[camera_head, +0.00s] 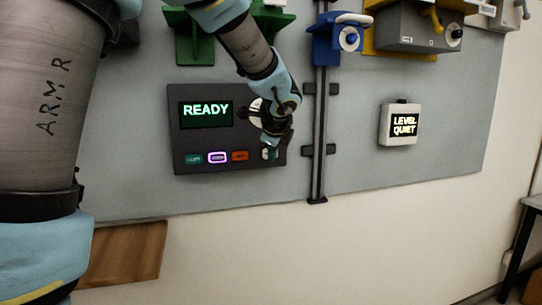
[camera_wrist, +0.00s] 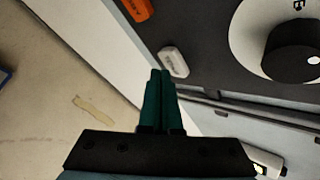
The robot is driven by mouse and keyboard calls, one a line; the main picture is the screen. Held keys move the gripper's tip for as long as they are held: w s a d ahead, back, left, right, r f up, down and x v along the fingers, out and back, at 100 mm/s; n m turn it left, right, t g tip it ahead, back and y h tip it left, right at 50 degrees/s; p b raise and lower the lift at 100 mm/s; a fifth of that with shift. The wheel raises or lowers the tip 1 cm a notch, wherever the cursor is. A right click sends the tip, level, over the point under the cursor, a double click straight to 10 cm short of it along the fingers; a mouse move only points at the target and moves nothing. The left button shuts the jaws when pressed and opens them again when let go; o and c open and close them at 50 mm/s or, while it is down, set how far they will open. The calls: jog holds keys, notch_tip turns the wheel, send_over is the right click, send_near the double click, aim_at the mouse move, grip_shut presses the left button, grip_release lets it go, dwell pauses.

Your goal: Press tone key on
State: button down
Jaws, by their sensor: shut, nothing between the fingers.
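A dark panel (camera_head: 222,140) on the grey board has a screen reading READY (camera_head: 206,111). Along its lower edge sit a teal key (camera_head: 194,159), a purple key with a bright outline (camera_head: 217,158) and an orange-red key (camera_head: 240,156). A white key (camera_wrist: 173,62) shows in the wrist view, past the orange key (camera_wrist: 137,9). Labels are too small to read, so I cannot tell which is the tone key. My gripper (camera_wrist: 160,75) is shut and empty, its teal fingertips close beside the white key; contact cannot be told. In the head view my gripper (camera_head: 269,153) covers the panel's lower right.
A round dial with a black knob (camera_wrist: 290,50) sits near my gripper. A dark vertical rail (camera_head: 318,130) stands right of the panel. A white box reading LEVEL QUIET (camera_head: 404,125) is farther right. Blue (camera_head: 338,38) and green (camera_head: 195,35) fixtures are above.

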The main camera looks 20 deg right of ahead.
dwell(0.5)
jog(key=shift+w, duration=0.45)
jog(key=shift+s, duration=0.45)
jog(key=shift+s, duration=0.1)
jog(key=shift+s+a+b, duration=0.2)
jog(key=shift+s+b, duration=0.5)
jog(key=shift+s, duration=0.75)
jog(key=shift+s+a+b, duration=0.15)
jog(key=shift+s+b, duration=0.55)
jog(key=shift+s, duration=0.75)
